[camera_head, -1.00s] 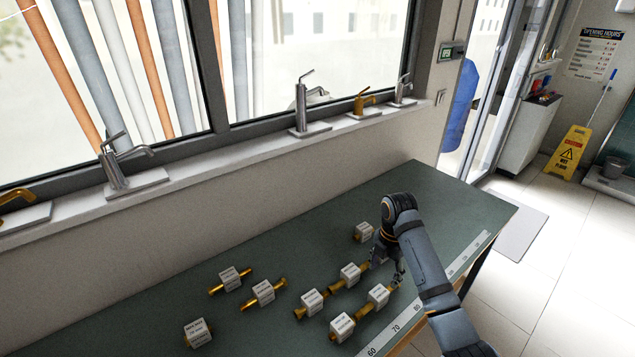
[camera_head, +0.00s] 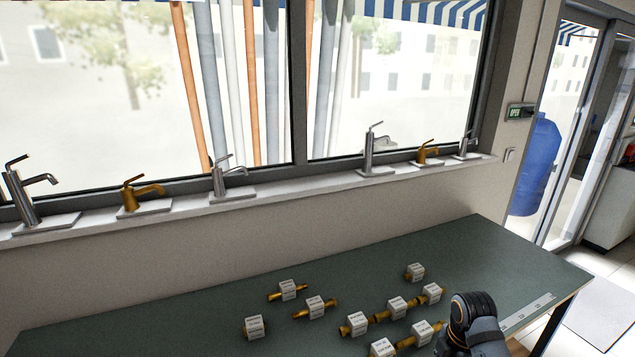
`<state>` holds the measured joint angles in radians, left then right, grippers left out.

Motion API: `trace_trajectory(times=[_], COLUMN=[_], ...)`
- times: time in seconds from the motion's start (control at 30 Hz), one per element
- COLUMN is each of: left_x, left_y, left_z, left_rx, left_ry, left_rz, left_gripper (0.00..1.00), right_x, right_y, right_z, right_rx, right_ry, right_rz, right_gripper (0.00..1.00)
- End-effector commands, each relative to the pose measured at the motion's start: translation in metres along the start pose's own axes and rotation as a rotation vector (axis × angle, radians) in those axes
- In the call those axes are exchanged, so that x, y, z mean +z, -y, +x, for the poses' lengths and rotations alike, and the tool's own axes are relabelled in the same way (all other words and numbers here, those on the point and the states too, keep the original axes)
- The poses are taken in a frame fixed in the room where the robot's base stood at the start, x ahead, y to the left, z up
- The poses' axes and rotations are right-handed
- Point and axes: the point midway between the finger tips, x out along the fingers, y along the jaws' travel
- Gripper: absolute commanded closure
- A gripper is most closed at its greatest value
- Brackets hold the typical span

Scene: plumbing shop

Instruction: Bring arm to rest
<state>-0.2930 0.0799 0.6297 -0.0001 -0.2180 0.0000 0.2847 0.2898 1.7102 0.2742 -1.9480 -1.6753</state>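My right arm (camera_head: 472,325) comes in at the bottom right of the head view, over the front of the green table (camera_head: 470,250). Its gripper fingers are hidden behind the arm or below the picture's edge. Several brass pipe fittings with white labelled cubes lie on the table, such as a fitting at the left (camera_head: 254,327), one behind it (camera_head: 288,290) and one at the back right (camera_head: 415,272). The fitting nearest my arm (camera_head: 421,332) lies just left of it. My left gripper is not in view.
Several taps stand on the windowsill (camera_head: 290,190) behind the table, among them a brass tap (camera_head: 140,195) and a tall chrome tap (camera_head: 374,150). The right back of the table is clear.

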Motion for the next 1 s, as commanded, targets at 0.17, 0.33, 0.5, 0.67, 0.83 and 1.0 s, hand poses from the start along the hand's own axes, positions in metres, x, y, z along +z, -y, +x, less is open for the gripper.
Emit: trace_trajectory(times=[0.17, 0.33, 0.5, 0.67, 0.83, 1.0], left_x=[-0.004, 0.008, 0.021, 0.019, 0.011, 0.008], left_y=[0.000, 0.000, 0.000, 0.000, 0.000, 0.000], left_z=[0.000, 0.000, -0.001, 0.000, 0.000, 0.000], left_rx=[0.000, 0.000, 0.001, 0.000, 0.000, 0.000], left_ry=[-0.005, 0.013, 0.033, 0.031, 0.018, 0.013], left_rz=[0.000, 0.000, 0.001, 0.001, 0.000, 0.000], left_gripper=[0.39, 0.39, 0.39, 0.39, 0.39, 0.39], right_x=[-0.019, -0.040, -0.059, -0.072, -0.082, -0.087], right_y=[0.027, 0.059, 0.095, 0.124, 0.149, 0.170], right_z=[0.019, 0.033, 0.037, 0.032, 0.021, 0.008], right_rx=[0.038, 0.092, 0.155, 0.204, 0.243, 0.277], right_ry=[0.015, 0.015, -0.011, -0.051, -0.099, -0.150], right_rz=[0.231, 0.523, 0.846, 1.123, 1.376, 1.602], right_gripper=[0.38, 0.38, 0.38, 0.38, 0.38, 0.38])
